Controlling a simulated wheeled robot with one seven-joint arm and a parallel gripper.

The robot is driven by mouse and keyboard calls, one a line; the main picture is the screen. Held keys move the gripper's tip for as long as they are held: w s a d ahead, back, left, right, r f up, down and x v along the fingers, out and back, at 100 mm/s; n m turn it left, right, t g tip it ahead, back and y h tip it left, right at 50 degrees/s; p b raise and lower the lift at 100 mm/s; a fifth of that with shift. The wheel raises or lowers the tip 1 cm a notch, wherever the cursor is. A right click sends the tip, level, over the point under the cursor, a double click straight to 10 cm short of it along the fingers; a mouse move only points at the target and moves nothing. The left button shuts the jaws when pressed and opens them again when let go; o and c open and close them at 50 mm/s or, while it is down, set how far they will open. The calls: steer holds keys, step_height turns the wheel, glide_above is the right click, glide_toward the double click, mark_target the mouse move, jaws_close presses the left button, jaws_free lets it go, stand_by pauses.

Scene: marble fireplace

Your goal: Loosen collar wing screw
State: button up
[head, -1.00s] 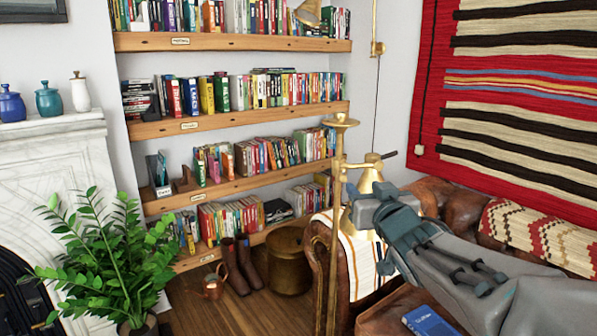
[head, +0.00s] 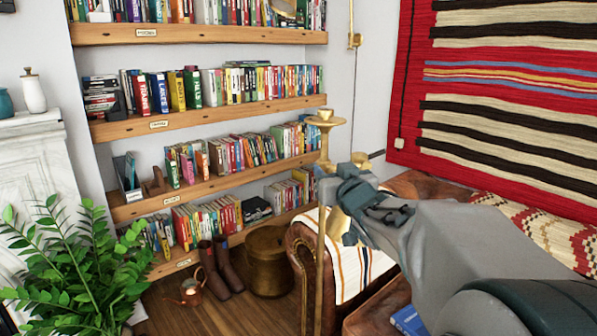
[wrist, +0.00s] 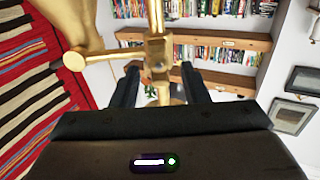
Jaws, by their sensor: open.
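A brass floor lamp stands right of the shelves, with an upright pole (head: 320,240) and a dish-shaped top (head: 325,118). In the wrist view its pole runs into a brass collar (wrist: 157,48), with a side arm (wrist: 112,53) going left to a knob (wrist: 74,61). A small brass piece (wrist: 160,70), apparently the wing screw, sits below the collar between my fingers. My gripper (head: 336,190), also in the wrist view (wrist: 160,80), is open with a finger on either side. Contact cannot be told. In the head view my gripper hides the collar and part of the lampshade.
A leather armchair (head: 302,240) with a striped throw stands behind the lamp. Bookshelves (head: 200,122) fill the alcove. Wooden floor is clear in front of the boots.

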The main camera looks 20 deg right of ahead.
jaws_close()
steer(key=shift+b, duration=0.3)
steer(key=shift+a+f+n+b, duration=0.2)
steer(key=shift+n+b, duration=1.6)
steer(key=shift+n, duration=1.15)
steer(key=shift+a+f+n+b, duration=0.25)
steer(key=shift+n+b, duration=1.55)
steer(key=shift+n, duration=1.2)
steer(key=shift+a+f+n+b, duration=0.2)
steer(key=shift+n+b, duration=1.6)
steer(key=shift+n, duration=1.15)
jaws_free()
